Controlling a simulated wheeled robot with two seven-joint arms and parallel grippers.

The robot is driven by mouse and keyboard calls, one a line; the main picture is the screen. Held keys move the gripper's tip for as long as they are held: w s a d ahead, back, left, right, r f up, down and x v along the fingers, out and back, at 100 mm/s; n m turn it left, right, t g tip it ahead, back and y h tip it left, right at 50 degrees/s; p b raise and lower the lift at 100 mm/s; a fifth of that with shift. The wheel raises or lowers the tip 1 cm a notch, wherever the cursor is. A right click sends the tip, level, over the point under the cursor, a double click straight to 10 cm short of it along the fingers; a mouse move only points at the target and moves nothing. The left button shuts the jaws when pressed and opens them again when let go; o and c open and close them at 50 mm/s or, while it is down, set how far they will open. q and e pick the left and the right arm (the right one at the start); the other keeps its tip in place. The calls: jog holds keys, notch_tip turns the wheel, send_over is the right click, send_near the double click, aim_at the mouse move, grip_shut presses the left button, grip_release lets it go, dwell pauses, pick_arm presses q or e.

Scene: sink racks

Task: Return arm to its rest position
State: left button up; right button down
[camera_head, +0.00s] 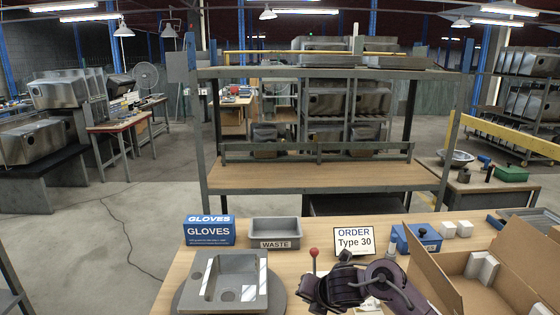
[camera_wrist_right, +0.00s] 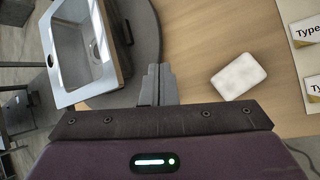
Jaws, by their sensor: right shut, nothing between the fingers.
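My right gripper (camera_wrist_right: 158,84) is shut and empty in the right wrist view, its two fingers together above the wooden table. In the head view my dark purple right arm (camera_head: 365,287) reaches over the table's front edge, right of the sink; its fingers cannot be made out there. A grey sink (camera_head: 222,283) lies on a round dark turntable (camera_head: 283,302) at front left. The sink also shows at upper left in the right wrist view (camera_wrist_right: 82,52), apart from the fingers. My left gripper is in neither view.
A gloves box (camera_head: 209,232), a waste bin (camera_head: 274,232) and an order sign (camera_head: 354,241) stand behind the sink and arm. An open cardboard box (camera_head: 440,283) is close on the arm's right. A white block (camera_wrist_right: 238,76) lies right of the fingers. A rack (camera_head: 320,175) stands behind.

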jog(key=s+a+f+m, duration=0.2)
jog(key=s+f+m, duration=0.1)
jog(key=s+m, duration=0.8)
jog(key=s+d+f+m+g+h, duration=0.1)
jog(key=s+d+m+g+h, duration=0.1)
jog(key=s+d+m, duration=0.65)
jog(key=s+d+f+m+g+h, duration=0.1)
jog(key=s+d+m, duration=0.4)
jog(key=s+m, duration=0.65)
notch_tip(320, 180, down, 29)
jog(key=s+g, duration=0.2)
jog(key=s+d+f, duration=0.2)
jog(key=s+f, duration=0.7)
jog(key=s, duration=0.1)
jog(key=s+d+f+n+g, duration=0.1)
jog(key=s+d+f, duration=0.1)
jog(key=s+f, duration=0.8)
jog(key=shift+s, duration=0.25)
